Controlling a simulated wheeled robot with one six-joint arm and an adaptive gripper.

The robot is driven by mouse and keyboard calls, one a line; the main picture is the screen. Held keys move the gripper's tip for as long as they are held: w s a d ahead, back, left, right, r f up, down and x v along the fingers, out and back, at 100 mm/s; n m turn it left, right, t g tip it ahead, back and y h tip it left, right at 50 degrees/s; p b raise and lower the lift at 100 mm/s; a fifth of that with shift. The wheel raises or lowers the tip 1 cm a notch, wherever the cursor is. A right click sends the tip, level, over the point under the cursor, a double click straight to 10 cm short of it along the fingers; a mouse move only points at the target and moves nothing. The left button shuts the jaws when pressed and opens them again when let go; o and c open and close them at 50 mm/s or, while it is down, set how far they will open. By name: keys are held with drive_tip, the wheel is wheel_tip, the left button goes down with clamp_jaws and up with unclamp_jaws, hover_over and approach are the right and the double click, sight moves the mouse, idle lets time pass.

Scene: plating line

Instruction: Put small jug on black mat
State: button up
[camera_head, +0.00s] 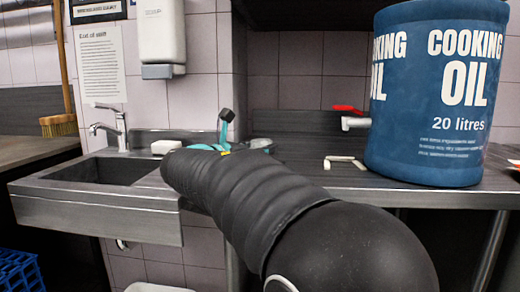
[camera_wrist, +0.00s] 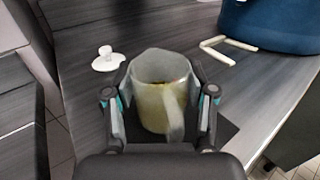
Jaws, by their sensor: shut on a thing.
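The small jug (camera_wrist: 160,85) is a translucent, pale yellow-green vessel, seen upright between the fingers of my gripper (camera_wrist: 158,104) in the wrist view. The gripper is shut on it, with one finger on each side. A dark patch that looks like the black mat (camera_wrist: 227,130) shows to the right of the right finger; the gripper and jug hide the rest. I cannot tell whether the jug's base touches the mat.
A large blue cooking oil drum (camera_head: 435,95) stands on the dark counter (camera_head: 300,180) at right. A bent white piece (camera_head: 345,162) lies near the drum. A small white knobbed object (camera_wrist: 107,60) lies left of the jug. A sink (camera_head: 95,172) with a tap is at left.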

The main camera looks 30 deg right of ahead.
drive_tip(key=shift+f, duration=0.1)
drive_tip(key=o, duration=1.3)
drive_tip(key=v, duration=1.2)
